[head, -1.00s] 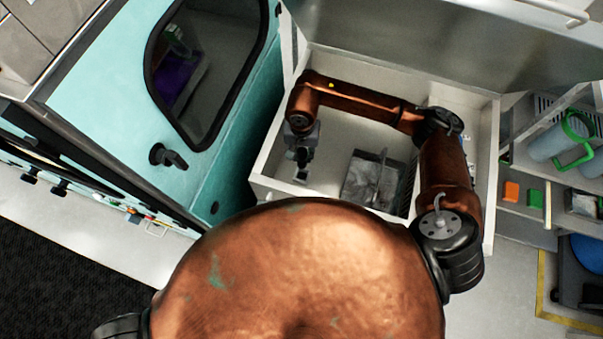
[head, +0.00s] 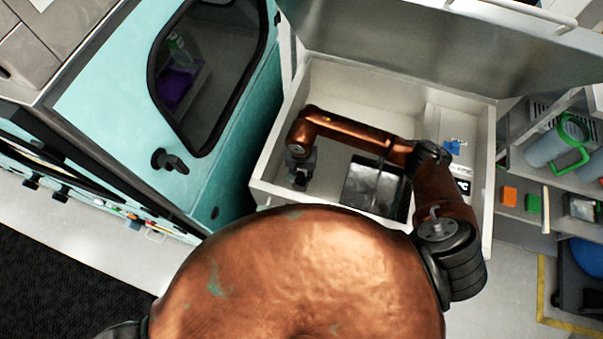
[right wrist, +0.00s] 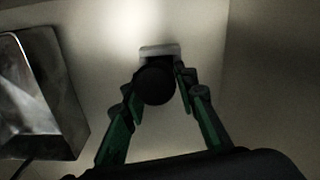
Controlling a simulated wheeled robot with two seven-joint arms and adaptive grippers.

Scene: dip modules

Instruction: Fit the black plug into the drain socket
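In the head view my right gripper (head: 299,174) is low inside the white drawer-like bin, at its left side. In the right wrist view its two fingers (right wrist: 159,84), with green sides, stand on either side of a round black piece (right wrist: 155,86), which looks like the black plug. Whether both fingertips press on it is too dark to tell. A pale block (right wrist: 160,51) shows just beyond the black piece, partly covered by it. I cannot make out the drain socket for certain. My left gripper is not in view.
A shiny steel box (head: 372,187) stands in the bin to the right of my gripper, and on the left in the wrist view (right wrist: 38,95). The bin's wall (head: 272,160) is close on the left. Blue and black small items (head: 455,147) lie at the bin's right.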

